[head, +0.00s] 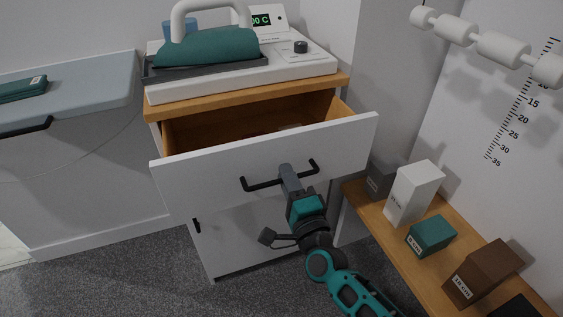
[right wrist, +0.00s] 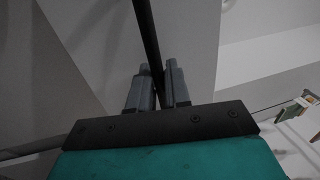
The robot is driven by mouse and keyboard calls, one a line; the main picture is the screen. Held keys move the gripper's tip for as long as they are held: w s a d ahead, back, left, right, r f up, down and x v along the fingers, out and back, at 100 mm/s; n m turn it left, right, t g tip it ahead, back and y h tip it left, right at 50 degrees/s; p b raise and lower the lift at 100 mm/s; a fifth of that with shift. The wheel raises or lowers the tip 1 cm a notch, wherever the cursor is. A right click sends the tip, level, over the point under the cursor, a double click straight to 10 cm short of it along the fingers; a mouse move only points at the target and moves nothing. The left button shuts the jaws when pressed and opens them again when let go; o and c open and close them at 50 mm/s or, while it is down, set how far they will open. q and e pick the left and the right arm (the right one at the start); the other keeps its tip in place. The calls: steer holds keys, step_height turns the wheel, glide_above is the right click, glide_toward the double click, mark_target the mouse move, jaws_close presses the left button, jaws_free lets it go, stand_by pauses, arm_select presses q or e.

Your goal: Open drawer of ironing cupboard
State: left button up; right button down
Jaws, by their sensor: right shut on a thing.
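The ironing cupboard (head: 190,210) is white with a wooden top edge. Its top drawer (head: 340,136) is pulled out, and the wooden inside shows behind the white front. The black bar handle (head: 262,185) runs across the drawer front. My right gripper (head: 287,172) is at the middle of this handle, shut on it. In the right wrist view the dark handle bar (right wrist: 148,38) passes between the two grey fingers of my right gripper (right wrist: 157,85). My left gripper is not in view.
A teal iron (head: 205,48) rests on a white station (head: 240,85) on the cupboard. A lower door with a small black handle (head: 196,226) is under the drawer. At right a wooden shelf (head: 400,245) bears several boxes. An ironing board (head: 75,90) is at left.

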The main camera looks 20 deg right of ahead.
steer(key=s+p, duration=0.1)
steer(key=s, duration=0.7)
steer(key=shift+s, duration=0.35)
steer(key=shift+d, duration=0.1)
steer(key=c, duration=1.3)
jaws_free()
steer(key=s+f, duration=0.1)
steer(key=s, duration=0.6)
steer(key=shift+s+d+f+p, duration=0.15)
steer(key=shift+s+f+p, duration=0.05)
steer(key=shift+p, duration=0.1)
